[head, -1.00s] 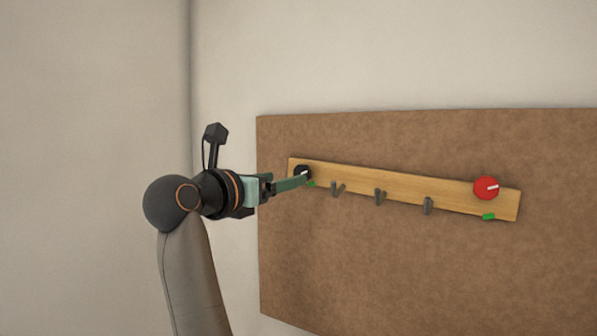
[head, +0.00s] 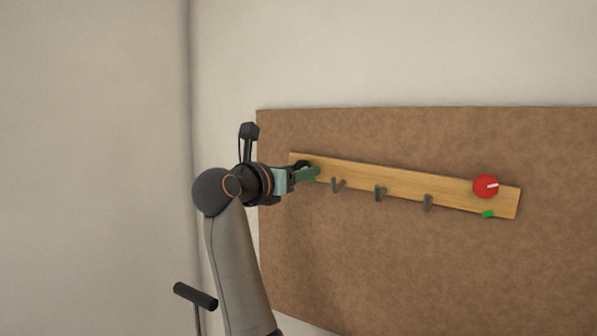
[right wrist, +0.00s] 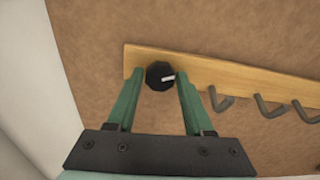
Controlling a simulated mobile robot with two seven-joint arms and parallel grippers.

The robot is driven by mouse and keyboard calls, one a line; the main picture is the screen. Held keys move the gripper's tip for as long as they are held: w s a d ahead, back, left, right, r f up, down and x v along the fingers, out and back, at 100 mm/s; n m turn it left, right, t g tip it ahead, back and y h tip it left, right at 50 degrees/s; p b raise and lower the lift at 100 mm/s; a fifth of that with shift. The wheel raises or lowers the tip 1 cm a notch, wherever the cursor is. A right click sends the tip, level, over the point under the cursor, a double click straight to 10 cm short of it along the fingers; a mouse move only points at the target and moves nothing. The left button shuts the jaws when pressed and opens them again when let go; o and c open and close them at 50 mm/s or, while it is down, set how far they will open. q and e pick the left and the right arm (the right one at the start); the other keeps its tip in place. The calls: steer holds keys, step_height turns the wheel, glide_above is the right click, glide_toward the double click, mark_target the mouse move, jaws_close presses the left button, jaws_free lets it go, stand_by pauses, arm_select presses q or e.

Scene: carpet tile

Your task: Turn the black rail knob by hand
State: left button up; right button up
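The black knob (right wrist: 157,76) sits near the left end of the wooden rail (right wrist: 225,75), its white pointer mark toward the right in the right wrist view. In the head view my gripper mostly hides it. My right gripper (right wrist: 160,72) is open, with its two green fingers on either side of the knob. The right finger is very close to the knob; I cannot tell if it touches. A small gap shows at the left finger. In the head view the right gripper (head: 308,174) is at the rail's left end. My left gripper is not in view.
The rail also carries several metal hooks (head: 379,193) and a red knob (head: 485,187) at its right end. A green marker (head: 487,214) is below the red knob. The brown board (head: 400,260) is otherwise bare. A wall corner is at the left.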

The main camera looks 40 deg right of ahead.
jaws_close()
steer(key=shift+m, duration=0.3)
steer(key=shift+w+r+m+b, duration=0.1)
steer(key=shift+m+b, duration=2.2)
steer(key=shift+m, duration=4.9)
steer(key=shift+o, duration=2.2)
jaws_free()
